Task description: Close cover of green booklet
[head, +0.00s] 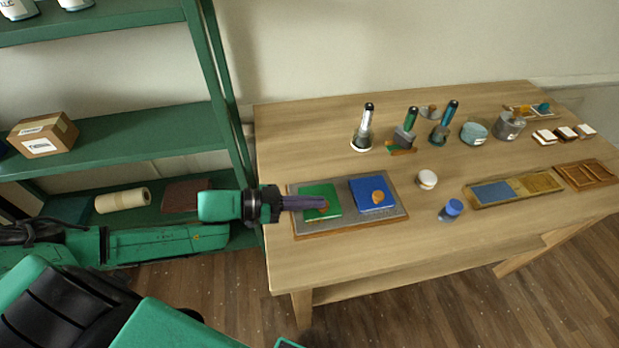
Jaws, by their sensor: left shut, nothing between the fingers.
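The green booklet (331,207) lies on a grey board with a wooden rim (346,225) at the table's left front. Its cover looks flat, but my gripper hides part of it, so I cannot tell for sure whether it is fully closed. A blue booklet (364,204) with an orange-brown emblem lies beside it on the right. My left gripper (322,202) reaches in from the left, shut and empty, with its fingertips over the green booklet. I cannot tell whether they touch it. My right gripper is not in view.
The wooden table (420,245) holds a blue-capped jar (450,211), a white-lidded jar (427,180) and a long tray (487,193) on the right. Several upright tools and tins stand at the back. A green shelf (150,129) stands at the left. The table's front strip is clear.

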